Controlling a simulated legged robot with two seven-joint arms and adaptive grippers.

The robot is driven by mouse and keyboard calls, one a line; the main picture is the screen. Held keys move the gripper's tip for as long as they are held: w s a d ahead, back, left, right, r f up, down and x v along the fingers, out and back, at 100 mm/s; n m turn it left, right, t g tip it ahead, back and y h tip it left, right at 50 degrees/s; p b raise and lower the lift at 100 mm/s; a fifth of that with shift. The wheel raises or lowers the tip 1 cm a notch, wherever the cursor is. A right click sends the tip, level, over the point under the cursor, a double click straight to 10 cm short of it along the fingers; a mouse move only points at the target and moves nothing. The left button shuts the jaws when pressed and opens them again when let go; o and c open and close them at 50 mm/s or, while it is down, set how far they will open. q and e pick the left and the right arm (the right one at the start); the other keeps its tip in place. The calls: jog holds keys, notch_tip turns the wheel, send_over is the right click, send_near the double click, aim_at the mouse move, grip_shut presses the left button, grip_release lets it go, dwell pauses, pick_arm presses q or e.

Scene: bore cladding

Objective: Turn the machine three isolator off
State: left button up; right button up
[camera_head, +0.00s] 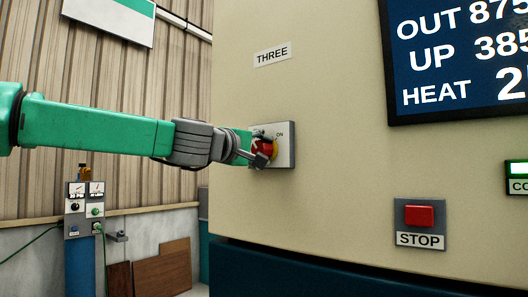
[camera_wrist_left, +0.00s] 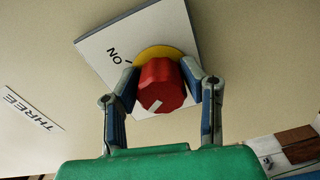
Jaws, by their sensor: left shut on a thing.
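The machine three isolator is a red knob (camera_wrist_left: 162,84) on a yellow disc (camera_wrist_left: 158,52), set on a light grey plate (camera_head: 285,154). It sits below the "THREE" label (camera_head: 272,54) on the cream cabinet. "ON" is printed at the plate's upper right in the head view. My left gripper (camera_wrist_left: 160,78) has its two fingers on opposite sides of the knob, shut on it. A white mark shows on the knob's face in the wrist view; I cannot tell its exact setting. The fingers and wrist partly hide the knob and plate in the head view. My right gripper is not in view.
A red STOP button (camera_head: 419,216) is on the cabinet at lower right, with a dark display (camera_head: 455,60) above. A gauge panel on a blue post (camera_head: 80,265) stands at lower left. The cabinet face between isolator and STOP button is clear.

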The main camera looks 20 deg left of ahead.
pick_arm(q)
jog(key=shift+a+r+n, duration=0.1)
jog(key=shift+a+n, duration=0.1)
jog(key=shift+n, duration=0.8)
jog(key=shift+w, duration=0.1)
jog(key=o, duration=1.1)
jog(key=shift+o, duration=0.2)
jog(key=shift+w, duration=0.1)
jog(key=shift+a, duration=0.15)
jog(key=v, duration=1.2)
jog(key=shift+f, duration=0.25)
